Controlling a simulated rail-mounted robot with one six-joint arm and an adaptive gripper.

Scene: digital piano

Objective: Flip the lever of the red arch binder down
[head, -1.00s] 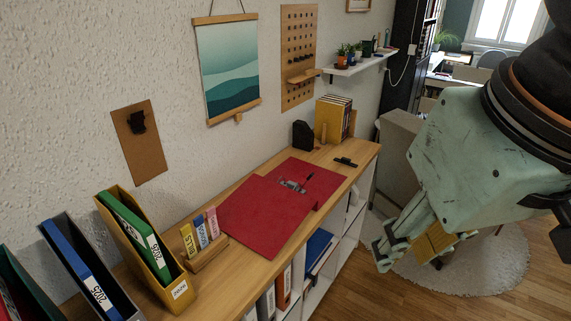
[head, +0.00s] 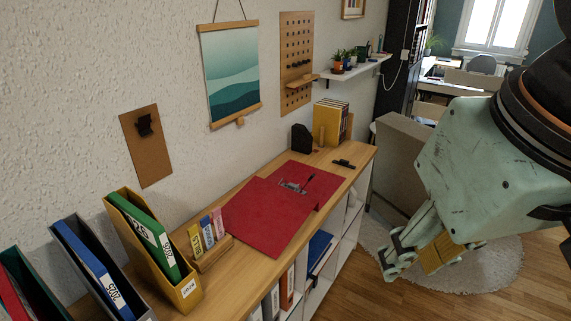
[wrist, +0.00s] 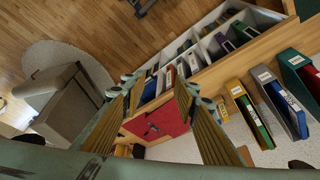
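The red arch binder (head: 268,222) lies open and flat on the wooden shelf top. Its metal lever mechanism (head: 296,187) sits near the binder's far right part, and the lever appears to stick up at a slant. In the wrist view the binder (wrist: 165,118) shows small, between my gripper's fingers, with the dark mechanism on it. My gripper (head: 388,268) hangs to the right of the shelf, over the floor and well apart from the binder. In the wrist view its fingers (wrist: 160,92) are spread wide with nothing between them.
Left of the binder stand a small wooden holder with coloured tabs (head: 213,254), a yellow file box (head: 186,292) and other files. Beyond it are a black item (head: 301,138), yellow books (head: 331,122) and a dark object (head: 344,164). A beige armchair (head: 400,168) stands right of the shelf.

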